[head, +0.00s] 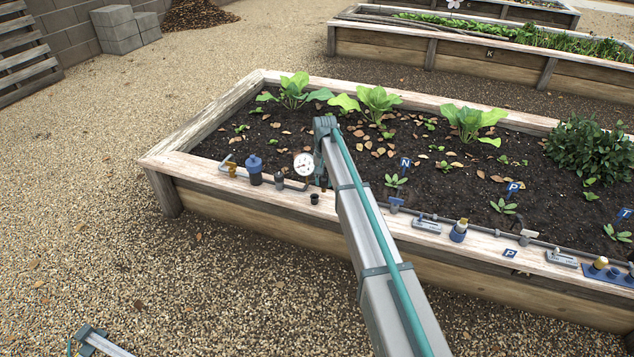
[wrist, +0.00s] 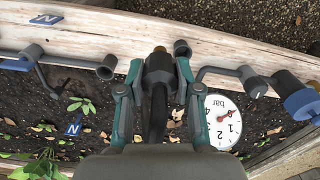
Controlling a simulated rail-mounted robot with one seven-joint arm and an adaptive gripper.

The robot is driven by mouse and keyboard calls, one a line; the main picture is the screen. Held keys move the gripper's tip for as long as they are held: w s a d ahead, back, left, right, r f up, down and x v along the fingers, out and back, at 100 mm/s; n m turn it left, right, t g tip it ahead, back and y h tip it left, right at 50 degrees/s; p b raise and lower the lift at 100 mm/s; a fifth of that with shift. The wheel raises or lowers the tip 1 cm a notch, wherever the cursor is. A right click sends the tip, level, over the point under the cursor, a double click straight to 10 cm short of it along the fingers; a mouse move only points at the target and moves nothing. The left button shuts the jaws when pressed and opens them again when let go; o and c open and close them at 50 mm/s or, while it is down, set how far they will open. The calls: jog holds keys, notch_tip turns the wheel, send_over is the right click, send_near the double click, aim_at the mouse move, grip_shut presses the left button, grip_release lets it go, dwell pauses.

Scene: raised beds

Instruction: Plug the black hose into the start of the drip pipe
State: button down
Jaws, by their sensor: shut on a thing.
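My gripper (wrist: 158,82) is shut on the black hose (wrist: 157,112). The hose's dark end piece with a brass tip (wrist: 160,50) sticks out past the fingers, toward the bed's wooden rim. In the head view my gripper (head: 323,183) is above the bed's front edge, mostly hidden by my arm. A grey pipe with a dark open socket (wrist: 107,68), seemingly the start of the drip pipe, lies left of the gripper in the wrist view. The brass tip is apart from that socket. My arm hides the socket in the head view.
A pressure gauge (head: 304,165), a blue filter (head: 255,168) and another grey pipe end (wrist: 252,82) stand beside the gripper. A small black cup (head: 314,198) sits on the rim.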

jog(key=s+d+r+p, duration=0.3)
jog(key=s+d+r, duration=0.2)
jog(key=s+r, duration=0.1)
jog(key=shift+r+p, duration=0.4)
dwell(0.4)
jog(key=shift+w+d, duration=0.1)
jog(key=w+d+f+p, duration=0.1)
jog(key=w+d+f, duration=0.15)
jog(key=w, duration=0.35)
jog(key=w+d+f+p, duration=0.2)
jog(key=w+d, duration=0.2)
jog(key=w, duration=0.2)
jog(key=shift+w+f+b, duration=0.2)
jog(key=shift+f+b, duration=1.55)
jog(key=shift+f, duration=1.2)
jog(key=shift+p, duration=0.6)
jog(key=shift+f+b, duration=0.4)
jog(key=shift+f, duration=1.8)
